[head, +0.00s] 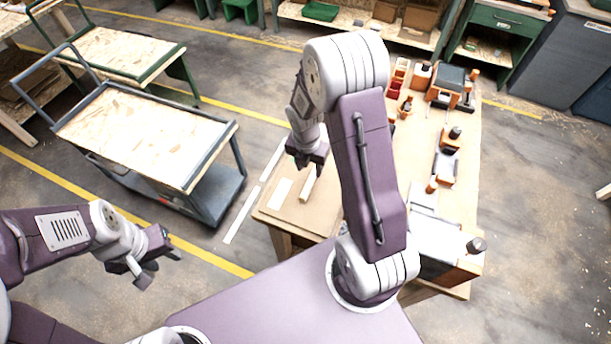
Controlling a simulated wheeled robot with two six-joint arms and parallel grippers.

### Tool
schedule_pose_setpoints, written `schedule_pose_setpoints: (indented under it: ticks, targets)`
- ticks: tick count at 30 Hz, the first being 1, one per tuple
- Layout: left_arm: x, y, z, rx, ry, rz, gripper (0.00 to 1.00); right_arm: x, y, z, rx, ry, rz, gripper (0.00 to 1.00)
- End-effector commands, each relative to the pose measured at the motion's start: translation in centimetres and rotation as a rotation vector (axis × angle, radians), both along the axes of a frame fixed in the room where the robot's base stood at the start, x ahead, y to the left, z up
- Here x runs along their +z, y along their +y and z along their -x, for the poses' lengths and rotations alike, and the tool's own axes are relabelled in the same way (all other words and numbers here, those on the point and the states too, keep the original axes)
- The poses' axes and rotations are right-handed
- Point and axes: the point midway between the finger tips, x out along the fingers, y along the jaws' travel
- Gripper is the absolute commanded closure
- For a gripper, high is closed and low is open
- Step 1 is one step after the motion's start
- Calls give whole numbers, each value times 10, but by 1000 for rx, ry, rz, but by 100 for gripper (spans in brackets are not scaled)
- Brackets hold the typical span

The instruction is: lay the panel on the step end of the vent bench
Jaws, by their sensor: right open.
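A wooden workbench (404,170) runs from my front to the back right. At its left near end lies a flat brown board (268,207). A pale flat rectangle (280,193) and a narrow light wood piece (307,187) lie on that end. I cannot tell for sure which of these is the panel. My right gripper (309,170) is open, pointing down just above the wood piece; whether it touches is unclear. My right arm hides the middle of the bench. My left gripper (155,272) looks open and empty, out over the floor at the lower left.
Several orange-and-black tools (445,163) and red bins (398,78) stand along the bench. A grey cart (213,190) with a wooden top stands left, a green one (178,62) behind it. Free floor lies between cart and bench.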

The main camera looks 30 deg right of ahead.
Motion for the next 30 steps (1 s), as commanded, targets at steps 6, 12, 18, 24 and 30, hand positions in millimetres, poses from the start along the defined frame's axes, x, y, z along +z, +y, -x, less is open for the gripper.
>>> schedule_pose_setpoints:
  ticks: [6, 12, 18, 24, 30]
  targets:
    - [-2, 0, 0, 0, 1, 0, 62, -10, -3, -2, 8, -10, -6, 55]
    - [-4, 0, 1, 0, 1, 0, 62, -36, -5, -5, 9, -11, -6, 55]
    - [-6, 0, 0, 0, 1, 0, 62, -50, -5, -6, 10, -7, -5, 55]
    - [-14, 0, 0, 0, 1, 0, 62, -85, -6, -11, 9, -9, -4, 55]
    - [-14, 0, 0, 0, 1, 0, 62, -89, -6, -12, 10, -12, -5, 55]
